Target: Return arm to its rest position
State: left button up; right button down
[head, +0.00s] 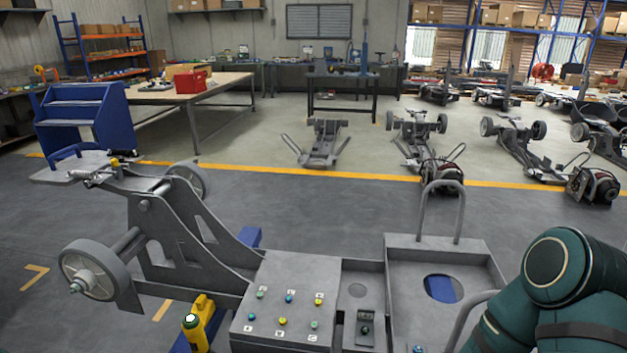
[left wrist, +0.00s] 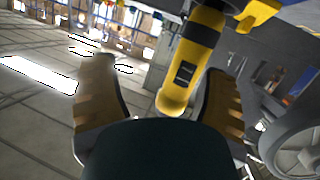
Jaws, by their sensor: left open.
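My left gripper (left wrist: 158,105) shows in the left wrist view, its two brown-padded fingers spread wide apart. A yellow tool (left wrist: 188,65) with a dark panel lies beyond and partly between the fingers, closer to the right-hand one; I cannot tell whether it touches. A yellow tool (head: 201,322) with a green top also stands beside the chassis in the head view. A teal arm link of mine (head: 560,275) fills the lower right of the head view. No gripper shows in the head view, and my right gripper is not seen.
A grey chassis (head: 205,275) with a button panel (head: 285,297) and wheels (head: 92,270) spans the foreground. More chassis (head: 322,143) stand behind the yellow floor line. Blue steps (head: 85,115) and a workbench (head: 185,90) are at left.

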pick_arm(q)
jog(key=s+d+f+n+g, duration=0.1)
jog(key=d+f+g, duration=0.2)
jog(key=d, duration=0.3)
jog(key=d+f+n+g, duration=0.1)
jog(key=d+f+g, duration=0.25)
jog(key=d, duration=0.35)
jog(key=s+d+f+n+g+y, duration=0.1)
jog(key=s+d+g, duration=0.4)
jog(key=s+d, duration=0.2)
jog(key=shift+s+d+f+n+g+y, duration=0.15)
jog(key=shift+s+n+g+y, duration=0.2)
jog(key=shift+s, duration=0.5)
